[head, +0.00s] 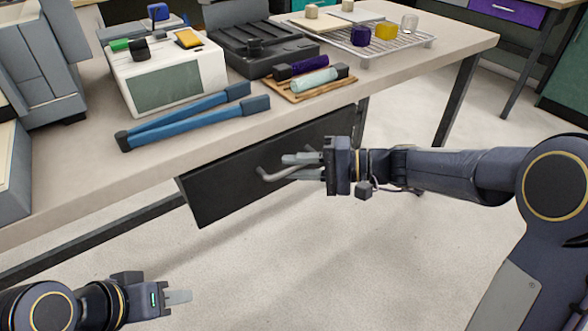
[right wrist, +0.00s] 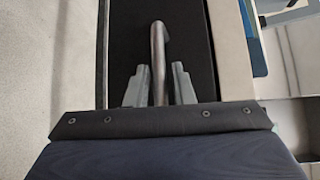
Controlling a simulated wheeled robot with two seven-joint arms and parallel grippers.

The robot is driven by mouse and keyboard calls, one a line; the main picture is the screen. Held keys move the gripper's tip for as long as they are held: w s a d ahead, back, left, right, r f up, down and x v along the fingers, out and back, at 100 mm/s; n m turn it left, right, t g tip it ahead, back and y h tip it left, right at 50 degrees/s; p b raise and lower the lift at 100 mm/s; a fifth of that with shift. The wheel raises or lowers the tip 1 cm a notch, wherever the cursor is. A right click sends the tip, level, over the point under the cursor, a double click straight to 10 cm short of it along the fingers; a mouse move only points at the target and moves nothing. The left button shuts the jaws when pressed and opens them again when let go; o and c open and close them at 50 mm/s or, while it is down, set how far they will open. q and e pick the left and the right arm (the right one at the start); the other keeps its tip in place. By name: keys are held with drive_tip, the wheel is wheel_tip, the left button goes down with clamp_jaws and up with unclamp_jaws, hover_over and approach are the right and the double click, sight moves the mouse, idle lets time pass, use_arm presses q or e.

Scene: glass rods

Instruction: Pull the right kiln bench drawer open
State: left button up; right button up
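The black drawer front (head: 225,190) hangs under the front edge of the kiln bench (head: 195,150). It also fills the middle of the right wrist view (right wrist: 120,40). It looks close to the bench edge, with no gap clearly visible. Its grey bar handle (head: 275,176) sticks out towards my right gripper (head: 292,166). In the right wrist view the handle (right wrist: 158,50) runs between the two fingers, with a narrow gap at the right finger, so the gripper is not clamped on it. My left gripper (head: 182,297) hangs low at the bottom left, away from the bench; its finger opening is unclear.
On the bench lie blue-handled tongs (head: 185,118), a white device (head: 165,85), a black case (head: 255,50), a wooden rack with rods (head: 310,82) and a wire rack with coloured pieces (head: 375,42). The floor (head: 330,260) before the drawer is clear.

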use_arm(q)
drive_tip(key=shift+f, duration=0.1)
use_arm(e)
drive_tip(key=shift+a, duration=0.4)
clamp_jaws()
